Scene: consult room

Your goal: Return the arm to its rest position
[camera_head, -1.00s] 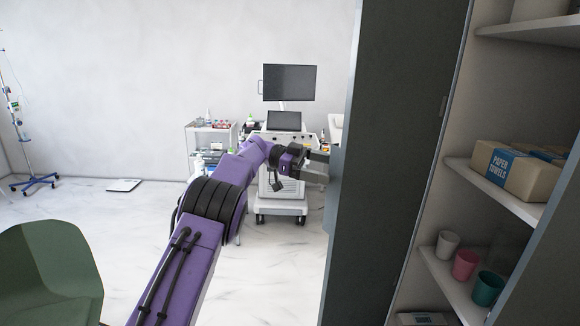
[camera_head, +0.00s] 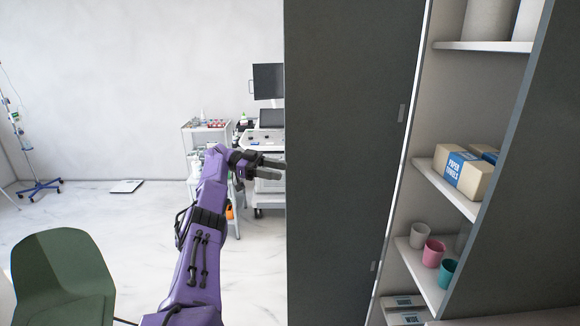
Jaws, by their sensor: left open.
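My left arm, purple with black joints, reaches up from the bottom of the view. My left gripper (camera_head: 272,168) is at its far end, beside the left edge of the dark cabinet door (camera_head: 345,160). Its fingers point right and are apart, with nothing seen between them. I cannot tell whether the fingertips touch the door edge. My right gripper is not in view.
Open shelves at right hold paper towels (camera_head: 466,172), a white cup (camera_head: 419,236), a pink cup (camera_head: 433,253) and a teal cup (camera_head: 446,272). A green chair (camera_head: 62,275) stands lower left. A medical cart (camera_head: 268,190) and a white trolley (camera_head: 207,140) stand behind my arm.

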